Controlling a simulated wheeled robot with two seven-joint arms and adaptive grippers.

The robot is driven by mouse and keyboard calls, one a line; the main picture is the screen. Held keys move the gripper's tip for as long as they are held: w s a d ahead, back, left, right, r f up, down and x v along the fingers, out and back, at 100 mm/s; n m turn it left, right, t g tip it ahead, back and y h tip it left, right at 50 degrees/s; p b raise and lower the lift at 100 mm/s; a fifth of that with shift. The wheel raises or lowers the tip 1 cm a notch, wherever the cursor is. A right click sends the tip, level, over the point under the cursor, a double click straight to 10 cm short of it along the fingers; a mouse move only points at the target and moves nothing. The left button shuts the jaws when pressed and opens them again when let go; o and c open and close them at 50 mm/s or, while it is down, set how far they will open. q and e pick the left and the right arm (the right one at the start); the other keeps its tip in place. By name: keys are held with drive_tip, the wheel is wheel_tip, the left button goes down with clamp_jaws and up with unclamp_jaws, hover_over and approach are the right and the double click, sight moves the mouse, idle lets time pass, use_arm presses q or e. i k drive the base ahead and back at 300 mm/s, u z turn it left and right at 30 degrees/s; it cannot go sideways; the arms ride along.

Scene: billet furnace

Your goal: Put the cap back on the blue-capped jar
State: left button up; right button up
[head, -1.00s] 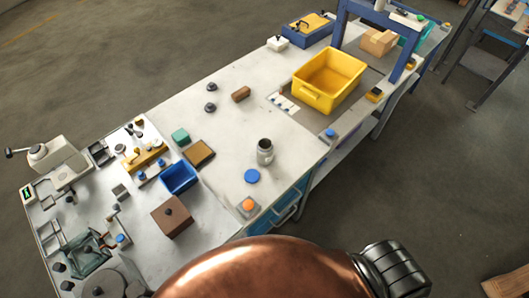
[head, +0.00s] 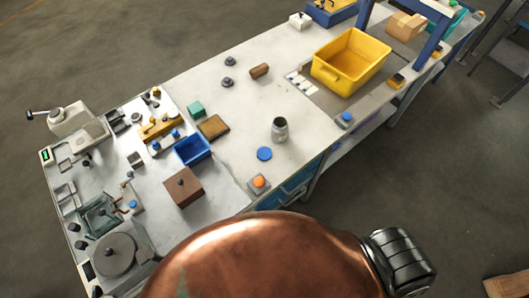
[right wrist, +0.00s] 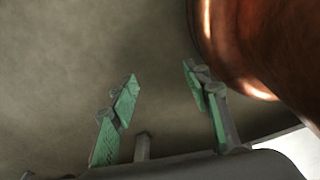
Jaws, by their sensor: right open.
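The jar (head: 280,130) is a small grey open-topped container standing upright near the front edge of the white workbench in the head view. A round blue cap (head: 264,154) lies flat on the bench just in front of the jar, apart from it. My right gripper (right wrist: 165,95) shows in the right wrist view with its green-padded fingers spread wide and nothing between them; behind it is only floor. Neither gripper shows in the head view, so my left gripper is out of sight.
A push-button box with an orange button (head: 259,182) sits near the bench edge by the cap. A blue bin (head: 193,149), a brown block (head: 183,187) and several fixtures crowd the left. A yellow tub (head: 350,62) stands to the right. The bench behind the jar is mostly clear.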

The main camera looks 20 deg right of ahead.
sight(279, 130)
drive_tip(key=u, duration=1.25)
drive_tip(key=k, duration=0.45)
drive_tip(key=z, duration=0.75)
